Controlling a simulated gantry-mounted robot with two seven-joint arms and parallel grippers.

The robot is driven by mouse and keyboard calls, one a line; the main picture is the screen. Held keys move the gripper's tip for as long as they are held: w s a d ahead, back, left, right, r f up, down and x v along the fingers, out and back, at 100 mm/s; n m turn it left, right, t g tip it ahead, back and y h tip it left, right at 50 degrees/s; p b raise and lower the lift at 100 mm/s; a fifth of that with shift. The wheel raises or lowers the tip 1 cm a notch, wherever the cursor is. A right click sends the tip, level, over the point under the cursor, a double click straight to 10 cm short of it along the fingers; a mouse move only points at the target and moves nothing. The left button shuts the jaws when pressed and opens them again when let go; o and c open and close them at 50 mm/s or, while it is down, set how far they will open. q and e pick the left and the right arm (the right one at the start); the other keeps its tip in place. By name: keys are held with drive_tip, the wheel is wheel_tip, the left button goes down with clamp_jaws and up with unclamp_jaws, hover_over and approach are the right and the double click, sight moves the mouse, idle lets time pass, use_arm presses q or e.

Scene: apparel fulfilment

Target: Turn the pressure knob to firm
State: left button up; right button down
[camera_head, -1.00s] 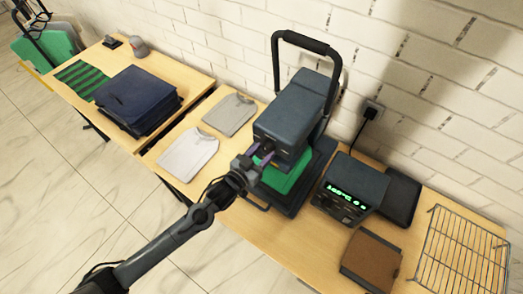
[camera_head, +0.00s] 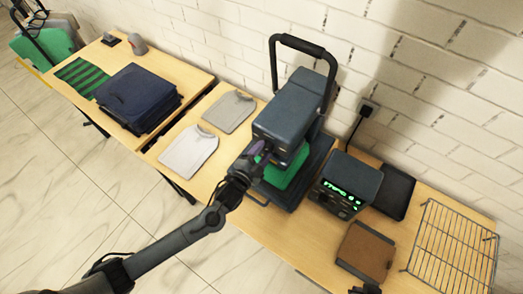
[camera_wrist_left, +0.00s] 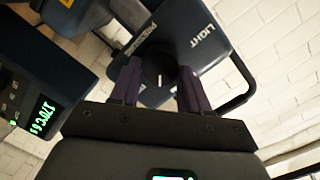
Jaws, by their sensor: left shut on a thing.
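The heat press (camera_head: 290,110) stands on the table with a green garment (camera_head: 285,172) under its raised head. The round dark pressure knob (camera_wrist_left: 159,76) is on the press head in the left wrist view, with a short white mark on its face. My left gripper (camera_wrist_left: 157,88) has its purple fingers shut on the knob's sides. In the head view, the left gripper (camera_head: 256,152) is at the front of the press head. The word LIGHT is readable right of the knob; other lettering on its left is partly unclear. What seems to be my right gripper (camera_head: 368,286) shows at the bottom edge.
A control box (camera_head: 345,187) with a green display stands right of the press. A brown pad (camera_head: 366,251), a black tray (camera_head: 393,192) and a wire rack (camera_head: 455,250) lie farther right.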

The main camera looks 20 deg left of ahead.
use_arm(q)
drive_tip(key=m+p, duration=0.1)
drive_tip(key=m, duration=0.3)
drive_tip(key=shift+m+y, duration=0.3)
drive_tip(key=shift+d+f, duration=0.1)
idle(0.5)
drive_tip(key=o, duration=1.1)
drive_tip(key=shift+c, duration=0.2)
drive_tip(key=shift+s, duration=0.1)
drive_tip(key=s+a+b, duration=0.1)
drive_tip(key=s, duration=0.9)
drive_tip(key=shift+s+a+r, duration=0.2)
drive_tip(key=shift+s+r, duration=0.1)
drive_tip(key=shift+r, duration=0.1)
